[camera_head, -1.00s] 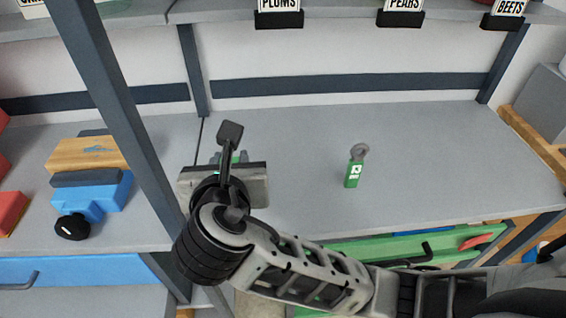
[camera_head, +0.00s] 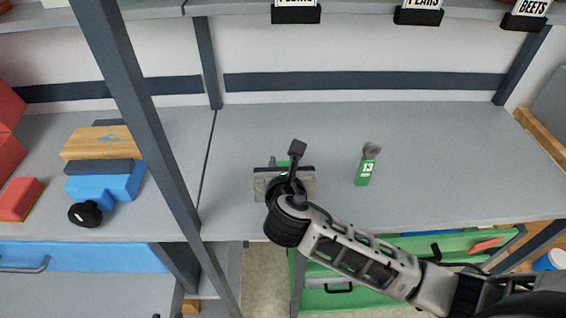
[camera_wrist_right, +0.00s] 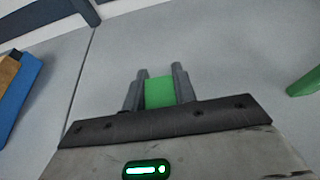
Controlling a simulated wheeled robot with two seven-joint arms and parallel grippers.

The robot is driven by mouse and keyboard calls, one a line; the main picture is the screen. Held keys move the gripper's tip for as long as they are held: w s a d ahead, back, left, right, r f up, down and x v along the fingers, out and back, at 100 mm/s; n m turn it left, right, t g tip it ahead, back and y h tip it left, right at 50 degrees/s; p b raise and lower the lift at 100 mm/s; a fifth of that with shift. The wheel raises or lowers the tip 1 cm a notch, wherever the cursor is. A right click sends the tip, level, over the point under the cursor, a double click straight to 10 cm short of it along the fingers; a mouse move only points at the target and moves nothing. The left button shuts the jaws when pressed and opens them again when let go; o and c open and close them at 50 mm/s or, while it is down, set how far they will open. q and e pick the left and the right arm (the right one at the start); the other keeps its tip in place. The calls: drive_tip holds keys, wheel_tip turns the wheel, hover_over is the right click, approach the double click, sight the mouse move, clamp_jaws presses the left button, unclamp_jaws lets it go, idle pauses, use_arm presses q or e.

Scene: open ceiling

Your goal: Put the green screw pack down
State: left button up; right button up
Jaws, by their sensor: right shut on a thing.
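My right gripper (camera_wrist_right: 159,92) is shut on the green screw pack (camera_wrist_right: 159,93), which shows as a green block between the two fingers in the right wrist view. In the head view the right gripper (camera_head: 281,163) is over the left part of the grey worktop (camera_head: 440,150), and my wrist hides most of the pack. I cannot tell whether the pack touches the worktop. My left gripper is not in view.
A green wrench-like item marked 13 (camera_head: 366,167) is on the worktop to the right of my gripper. A dark post (camera_head: 135,110) rises at the left. Beyond it are a blue tool (camera_head: 108,185) and red boxes (camera_head: 18,200). An open green drawer (camera_head: 455,243) is below the worktop.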

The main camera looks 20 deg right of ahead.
drive_tip(key=shift+f, duration=0.15)
drive_tip(key=o, duration=1)
drive_tip(key=shift+o, duration=0.2)
drive_tip(key=shift+r, duration=0.2)
drive_tip(key=v, duration=1.2)
